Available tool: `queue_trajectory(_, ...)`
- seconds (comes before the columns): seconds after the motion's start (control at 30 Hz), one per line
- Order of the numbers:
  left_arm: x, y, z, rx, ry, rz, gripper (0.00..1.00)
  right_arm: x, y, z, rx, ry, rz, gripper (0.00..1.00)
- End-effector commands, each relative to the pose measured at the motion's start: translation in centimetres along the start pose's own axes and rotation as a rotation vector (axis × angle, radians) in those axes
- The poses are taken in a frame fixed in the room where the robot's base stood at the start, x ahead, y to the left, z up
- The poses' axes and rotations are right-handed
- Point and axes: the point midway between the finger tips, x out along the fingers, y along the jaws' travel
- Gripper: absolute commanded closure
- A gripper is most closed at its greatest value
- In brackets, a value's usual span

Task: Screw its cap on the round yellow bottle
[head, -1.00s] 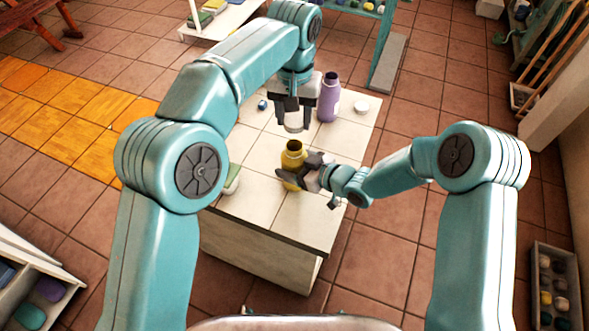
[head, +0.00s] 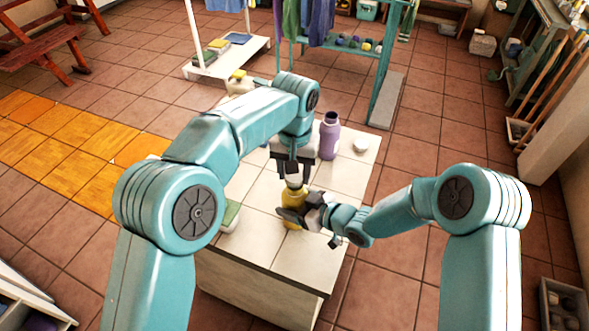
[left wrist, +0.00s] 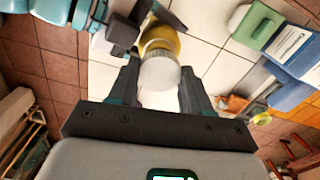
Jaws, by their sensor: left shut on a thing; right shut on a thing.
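The round yellow bottle (head: 293,213) stands upright on the tiled table. My right gripper (head: 305,216) is shut on its body from the right. My left gripper (head: 291,172) points down over the bottle and is shut on a pale, ribbed cap (left wrist: 160,74). The cap is right over the bottle's neck and lined up with it. In the left wrist view the yellow bottle (left wrist: 162,40) shows just beyond the cap. The cap hides the bottle's mouth, so I cannot tell whether the threads touch.
A purple open bottle (head: 329,137) stands close behind my left gripper. A white round piece (head: 361,145) lies to its right. A green-and-white item (head: 230,215) is at the table's left edge. The front of the tabletop (head: 300,255) is clear.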

Motion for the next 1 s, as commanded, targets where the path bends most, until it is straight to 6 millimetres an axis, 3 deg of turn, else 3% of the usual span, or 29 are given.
queue_trajectory(0.4,1.8,0.0,0.0,-0.001,0.000,0.000,0.79,0.0,-0.1,0.5,0.003,-0.011,-0.002,0.81)
queue_trajectory(1.0,1.9,0.0,-0.1,0.000,0.001,0.001,0.79,0.0,-0.2,0.6,0.004,-0.013,-0.004,0.81)
